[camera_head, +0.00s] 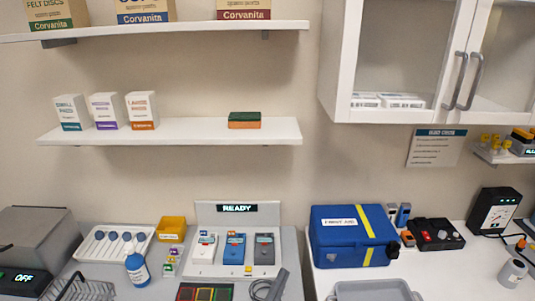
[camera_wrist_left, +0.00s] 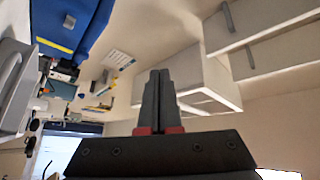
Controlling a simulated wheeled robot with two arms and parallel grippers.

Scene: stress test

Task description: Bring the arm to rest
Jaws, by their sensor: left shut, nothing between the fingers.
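My left gripper (camera_wrist_left: 158,100) shows in the left wrist view, with its two dark fingers together and nothing between them. The red parts at the finger bases and the dark gripper body fill the lower middle of that view. The fingers touch nothing that I can see. I cannot clearly make out the left gripper in the head view. My right gripper is in neither view.
A blue first aid case (camera_head: 350,240) stands on the right counter, left of a black and red device (camera_head: 435,234). A READY panel (camera_head: 237,209) holds several devices. Shelves (camera_head: 180,131) and a white cabinet (camera_head: 400,60) hang above.

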